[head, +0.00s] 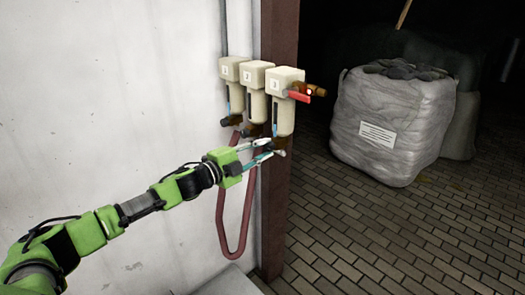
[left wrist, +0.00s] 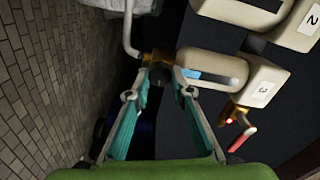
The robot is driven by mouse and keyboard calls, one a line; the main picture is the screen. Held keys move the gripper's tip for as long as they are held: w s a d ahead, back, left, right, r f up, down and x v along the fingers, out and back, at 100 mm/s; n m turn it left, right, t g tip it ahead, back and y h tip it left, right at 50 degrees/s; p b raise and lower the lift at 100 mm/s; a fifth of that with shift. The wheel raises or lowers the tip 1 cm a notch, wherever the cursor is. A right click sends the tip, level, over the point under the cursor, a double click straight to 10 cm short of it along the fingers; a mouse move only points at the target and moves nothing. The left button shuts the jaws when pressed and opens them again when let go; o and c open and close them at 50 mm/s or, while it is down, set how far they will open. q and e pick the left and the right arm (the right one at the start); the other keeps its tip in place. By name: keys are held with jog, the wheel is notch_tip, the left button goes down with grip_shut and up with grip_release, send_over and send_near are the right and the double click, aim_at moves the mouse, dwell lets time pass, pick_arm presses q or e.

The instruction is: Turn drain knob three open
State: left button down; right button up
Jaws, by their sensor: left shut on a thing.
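Filter unit three (head: 286,82), a cream housing marked 3, hangs at the right end of a row of three units on the wall. It also shows in the left wrist view (left wrist: 262,86). Its drain knob (left wrist: 160,72) is a small dark piece by a brass fitting at the bowl's end. My left gripper (head: 270,150) reaches it from the left, below the bowl. In the left wrist view its two fingers (left wrist: 160,82) are on either side of the knob, shut on it. The fingertips partly hide the knob, and its turn angle cannot be told. My right gripper is not in view.
Units two (head: 254,76) and one (head: 230,70) stand close on the left. A red-handled valve (head: 299,96) juts from unit three's right. A dark red hose (head: 221,222) loops below. A brown post (head: 276,205) stands behind. A large grey sack (head: 390,105) sits on the paving.

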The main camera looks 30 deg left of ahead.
pick_arm(q)
jog(key=shift+m, duration=0.4)
jog(key=c, duration=1.8)
grip_release()
jog(key=shift+s+a+f, duration=0.15)
jog(key=shift+s, duration=0.35)
jog(key=shift+v, duration=5.45)
jog(key=shift+a, duration=0.1)
